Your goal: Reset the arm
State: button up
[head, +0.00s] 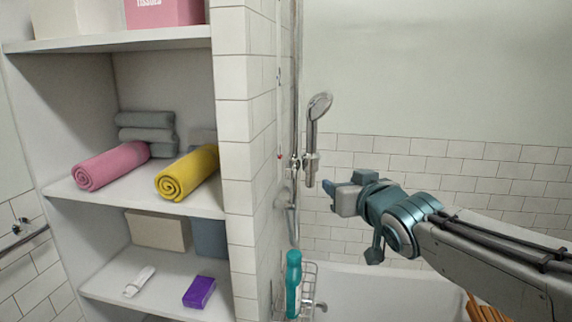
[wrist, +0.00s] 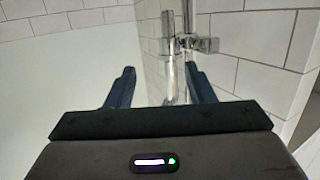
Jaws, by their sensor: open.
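My gripper (head: 334,190) is raised at the right of the head view, in front of the tiled wall and above the bathtub. Its tip points left, towards the shower fixture. In the wrist view my gripper (wrist: 160,88) shows two dark blue fingers spread apart with nothing between them. The chrome shower pipe (wrist: 168,55) shows beyond the gap between the fingers. I cannot tell how far the pipe is from the fingertips. My arm comes in from the right edge of the head view.
Shelves at left hold a pink towel (head: 111,166), a yellow towel (head: 187,173), grey towels (head: 147,135) and a purple box (head: 199,292). A tiled pillar (head: 250,150) separates them from the tub (head: 385,292). A shower head (head: 319,106) and teal bottle (head: 293,285) stand near my gripper.

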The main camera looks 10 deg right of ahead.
jog(key=s+a+f+m+g+h, duration=0.1)
jog(key=s+f+g, duration=0.5)
jog(key=s+f, duration=0.4)
jog(key=s+a+f+g+h, duration=0.1)
jog(key=s+a+f+g, duration=0.1)
jog(key=s+f+g, duration=0.5)
jog(key=s+f, duration=0.3)
jog(key=f, duration=0.3)
jog(key=shift+s+a+m, duration=0.25)
jog(key=shift+m, duration=0.15)
